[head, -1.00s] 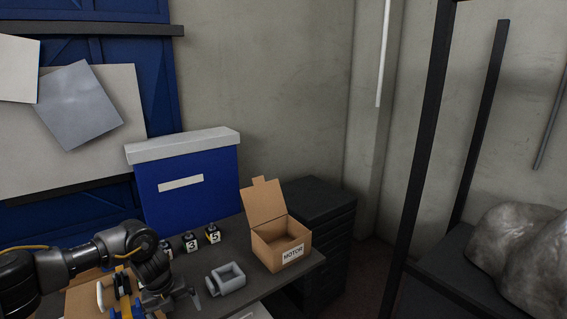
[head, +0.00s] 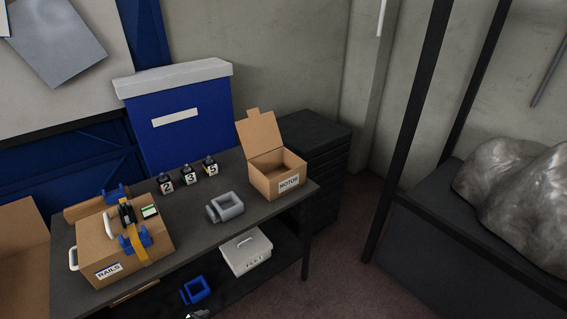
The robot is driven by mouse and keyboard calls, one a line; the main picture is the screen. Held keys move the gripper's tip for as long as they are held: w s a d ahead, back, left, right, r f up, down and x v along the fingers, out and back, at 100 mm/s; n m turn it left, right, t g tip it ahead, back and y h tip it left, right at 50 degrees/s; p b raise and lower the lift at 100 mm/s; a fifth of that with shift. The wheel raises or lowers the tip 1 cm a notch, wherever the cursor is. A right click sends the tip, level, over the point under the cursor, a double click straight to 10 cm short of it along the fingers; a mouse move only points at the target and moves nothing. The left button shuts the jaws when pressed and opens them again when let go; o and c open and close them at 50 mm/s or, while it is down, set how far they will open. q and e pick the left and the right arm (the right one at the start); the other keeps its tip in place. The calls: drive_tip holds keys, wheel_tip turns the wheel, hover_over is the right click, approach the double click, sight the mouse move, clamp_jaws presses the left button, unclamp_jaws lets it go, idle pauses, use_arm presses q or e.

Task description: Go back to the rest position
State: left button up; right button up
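Neither gripper shows clearly in the head view. A small grey piece at the bottom edge, below the blue part, is too little to identify. The dark table (head: 195,218) stands in full view with no arm over it. On it, the cardboard box labelled RAILS (head: 94,248) stands at the left, with blue and yellow parts (head: 138,240) on top. A grey hollow block (head: 226,207) lies near the middle. An open cardboard box labelled MOTOR (head: 277,178) stands at the right end with its lid up.
Below the tabletop are a white FEET container (head: 246,252) and a blue hollow part (head: 196,290). A dark rack (head: 480,240) with a silvery bulky bag (head: 515,195) stands right.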

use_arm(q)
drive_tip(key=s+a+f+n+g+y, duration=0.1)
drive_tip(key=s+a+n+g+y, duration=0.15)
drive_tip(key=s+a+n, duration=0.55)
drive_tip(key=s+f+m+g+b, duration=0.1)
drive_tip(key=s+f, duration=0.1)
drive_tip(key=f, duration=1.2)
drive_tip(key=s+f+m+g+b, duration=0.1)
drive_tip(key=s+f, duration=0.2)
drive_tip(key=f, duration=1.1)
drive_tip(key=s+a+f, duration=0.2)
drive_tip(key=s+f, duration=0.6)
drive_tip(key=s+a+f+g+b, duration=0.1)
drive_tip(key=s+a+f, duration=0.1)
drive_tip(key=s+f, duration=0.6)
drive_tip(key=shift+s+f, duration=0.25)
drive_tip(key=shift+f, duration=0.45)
